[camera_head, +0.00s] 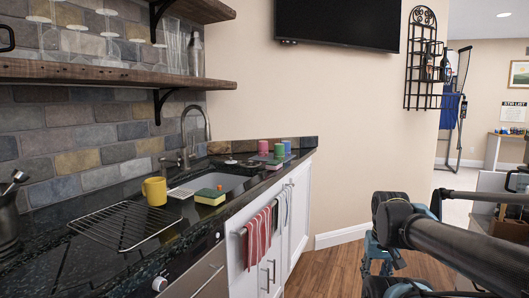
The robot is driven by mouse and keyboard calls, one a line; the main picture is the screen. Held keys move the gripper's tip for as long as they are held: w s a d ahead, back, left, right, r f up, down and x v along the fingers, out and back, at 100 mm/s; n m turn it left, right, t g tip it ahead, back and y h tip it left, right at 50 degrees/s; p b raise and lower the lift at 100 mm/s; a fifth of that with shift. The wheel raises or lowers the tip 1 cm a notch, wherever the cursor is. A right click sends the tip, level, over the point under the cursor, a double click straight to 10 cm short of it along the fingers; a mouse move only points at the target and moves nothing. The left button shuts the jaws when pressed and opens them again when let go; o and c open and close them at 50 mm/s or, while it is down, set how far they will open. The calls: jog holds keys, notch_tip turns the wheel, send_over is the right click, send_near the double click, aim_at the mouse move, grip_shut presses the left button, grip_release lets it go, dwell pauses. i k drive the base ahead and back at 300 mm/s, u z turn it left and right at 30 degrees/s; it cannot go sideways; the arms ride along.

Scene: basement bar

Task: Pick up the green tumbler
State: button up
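A green tumbler (279,151) stands upright on the dark counter at its far end, near the right edge. Pink tumblers (263,146) and a blue tumbler (287,146) stand close around it. My arm comes in from the right edge and fills the lower right of the head view. It is well to the right of the counter and apart from the tumblers. I cannot make out my gripper's fingers in this view.
The counter (150,262) also holds a wire rack (122,224), a yellow mug (154,191), a green-and-yellow sponge (210,197) and a sink with a faucet (189,137). Striped towels (257,238) hang from the cabinet front. Open wood floor (336,270) lies right of the cabinets.

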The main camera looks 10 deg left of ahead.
aim_at(279, 148)
jog(key=u, duration=0.1)
jog(key=i, duration=0.9)
jog(key=u, duration=0.1)
